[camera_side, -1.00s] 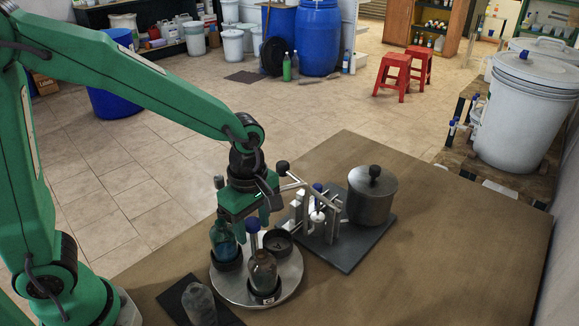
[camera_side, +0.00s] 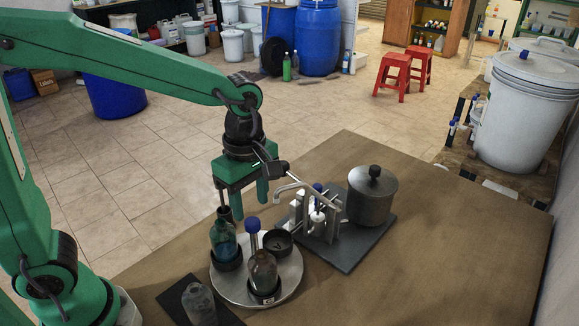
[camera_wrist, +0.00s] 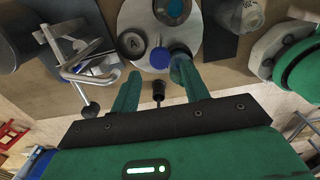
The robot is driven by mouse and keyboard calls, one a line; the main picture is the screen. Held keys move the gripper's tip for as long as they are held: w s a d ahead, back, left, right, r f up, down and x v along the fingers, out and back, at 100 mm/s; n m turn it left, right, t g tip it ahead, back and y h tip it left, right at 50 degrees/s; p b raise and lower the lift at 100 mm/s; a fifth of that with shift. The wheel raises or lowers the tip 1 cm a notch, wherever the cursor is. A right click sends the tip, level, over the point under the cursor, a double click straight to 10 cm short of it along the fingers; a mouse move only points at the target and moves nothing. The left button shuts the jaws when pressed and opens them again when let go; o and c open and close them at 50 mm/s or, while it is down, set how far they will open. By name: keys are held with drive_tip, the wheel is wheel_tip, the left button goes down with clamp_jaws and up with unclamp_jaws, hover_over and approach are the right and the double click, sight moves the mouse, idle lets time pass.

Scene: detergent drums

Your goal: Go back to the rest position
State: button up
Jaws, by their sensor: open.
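My gripper (camera_side: 242,198) is open and empty, pointing down above the far edge of the round metal tray (camera_side: 284,292). Its two green fingers also show in the wrist view (camera_wrist: 157,88). On the tray are a teal bottle (camera_side: 223,243), a brown bottle (camera_side: 263,270) and a low dark cup (camera_side: 278,242), around a central post with a blue knob (camera_side: 253,223). The fingers are above the teal bottle and apart from the tray. In the wrist view the blue knob (camera_wrist: 160,57) lies ahead of the fingers.
A dark plate (camera_side: 352,259) right of the tray carries a metal pot (camera_side: 371,197) and a lever stand (camera_side: 317,215) close beside my gripper. A clear bottle (camera_side: 199,304) stands on a black mat (camera_side: 225,316). The table's right side is bare.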

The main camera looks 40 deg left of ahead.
drive_tip(key=shift+a+r, duration=0.1)
idle(0.3)
drive_tip(key=shift+s+a+r+m, duration=0.25)
drive_tip(key=shift+a+r+m, duration=0.1)
drive_tip(key=shift+m, duration=0.15)
drive_tip(key=s+a+r+m+t, duration=0.5)
drive_tip(key=s+a+m, duration=0.4)
drive_tip(key=m, duration=0.8)
drive_tip(key=shift+s+a+r+t, duration=0.2)
drive_tip(key=shift+s+a+t, duration=0.1)
drive_tip(key=shift+a, duration=0.5)
